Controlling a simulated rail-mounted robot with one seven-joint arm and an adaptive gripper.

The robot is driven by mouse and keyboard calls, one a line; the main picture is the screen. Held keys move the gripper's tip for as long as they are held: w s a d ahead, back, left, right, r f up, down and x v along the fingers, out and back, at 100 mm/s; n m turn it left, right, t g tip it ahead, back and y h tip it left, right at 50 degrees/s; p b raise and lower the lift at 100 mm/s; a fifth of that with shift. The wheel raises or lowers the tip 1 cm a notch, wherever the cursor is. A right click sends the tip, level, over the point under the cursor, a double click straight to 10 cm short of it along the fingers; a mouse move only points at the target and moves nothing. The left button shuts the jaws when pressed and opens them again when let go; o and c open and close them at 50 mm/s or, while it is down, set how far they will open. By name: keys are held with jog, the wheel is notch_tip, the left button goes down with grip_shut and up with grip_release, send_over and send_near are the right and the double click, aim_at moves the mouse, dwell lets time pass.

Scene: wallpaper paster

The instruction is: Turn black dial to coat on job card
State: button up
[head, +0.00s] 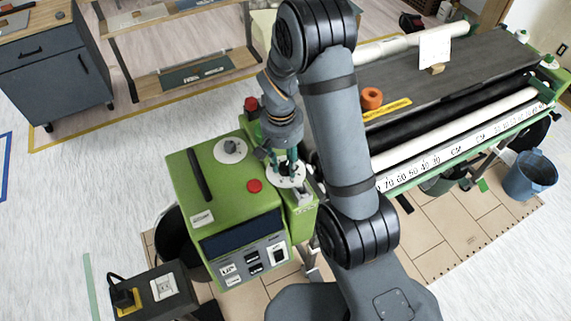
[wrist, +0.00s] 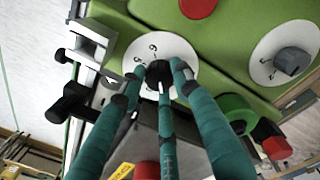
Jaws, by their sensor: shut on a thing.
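The black dial (wrist: 158,72) sits on a white round scale plate (wrist: 183,50) on the green machine. In the wrist view, my gripper (wrist: 160,70) has its teal fingers closed around the dial. Only a few digits on the plate show, and the dial's pointer is hidden. In the head view, my gripper (head: 287,166) points down at the same white plate (head: 287,181), and its fingers hide the dial. A white card (head: 435,46), which looks like the job card, stands by a wooden block on the dark table. Its writing is too small to read.
The green control box (head: 185,175) carries a grey knob (head: 231,147) on a white plate, a red button (head: 254,185), a black handle (head: 199,175) and front switches. White and black rollers and a numbered ruler run right. An orange tape roll (head: 372,97) lies on the table.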

aim_at(283, 165)
jog(key=shift+w+r+n, duration=0.1)
jog(key=shift+w+n, duration=0.25)
jog(key=shift+n, duration=0.25)
jog(key=shift+a, duration=0.1)
jog(key=o, duration=0.9)
jog(key=shift+o, duration=1.3)
jog(key=shift+s, duration=0.2)
notch_tip(283, 165, up, 12)
jog(key=shift+a, duration=0.25)
